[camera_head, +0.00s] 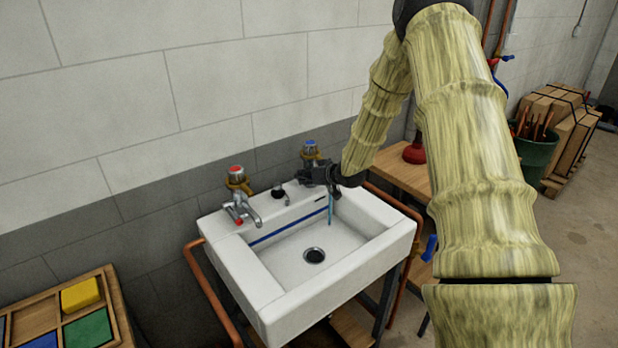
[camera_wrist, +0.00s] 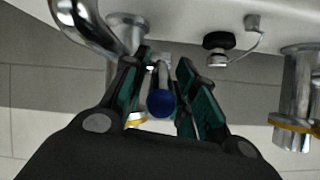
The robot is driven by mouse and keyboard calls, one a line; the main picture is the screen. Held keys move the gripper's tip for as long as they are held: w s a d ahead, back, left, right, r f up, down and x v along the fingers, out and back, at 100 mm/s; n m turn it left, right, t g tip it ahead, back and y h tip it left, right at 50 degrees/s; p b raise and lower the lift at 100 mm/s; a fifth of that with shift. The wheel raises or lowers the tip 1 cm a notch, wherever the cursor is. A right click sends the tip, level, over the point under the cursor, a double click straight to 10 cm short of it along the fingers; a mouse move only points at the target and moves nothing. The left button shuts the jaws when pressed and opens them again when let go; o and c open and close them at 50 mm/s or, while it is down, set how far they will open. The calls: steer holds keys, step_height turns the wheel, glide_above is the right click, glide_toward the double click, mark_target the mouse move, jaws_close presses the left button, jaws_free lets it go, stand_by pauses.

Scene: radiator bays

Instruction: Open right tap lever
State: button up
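The right tap (camera_head: 310,150) with a blue cap stands on the back right of the white basin. My gripper (camera_head: 328,182) is in front of it and hides its lower part and lever in the head view. In the wrist view, the chrome lever with a blue ball end (camera_wrist: 161,103) lies between the two fingers of my gripper (camera_wrist: 163,75). The fingers are open, one on each side; whether either touches the lever is unclear. A thin blue vertical streak (camera_head: 331,210) shows below my gripper, possibly running water.
The left tap (camera_head: 238,190) with a red cap stands on the basin (camera_head: 262,290) at back left. A black plug (camera_head: 278,192) sits between the taps. A wooden tray (camera_head: 120,315) with coloured blocks is lower left. A plunger (camera_head: 414,152) stands on a wooden bench to the right.

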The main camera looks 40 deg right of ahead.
steer(key=v, duration=1.1)
steer(key=shift+s, duration=0.4)
steer(key=shift+d+r, duration=0.1)
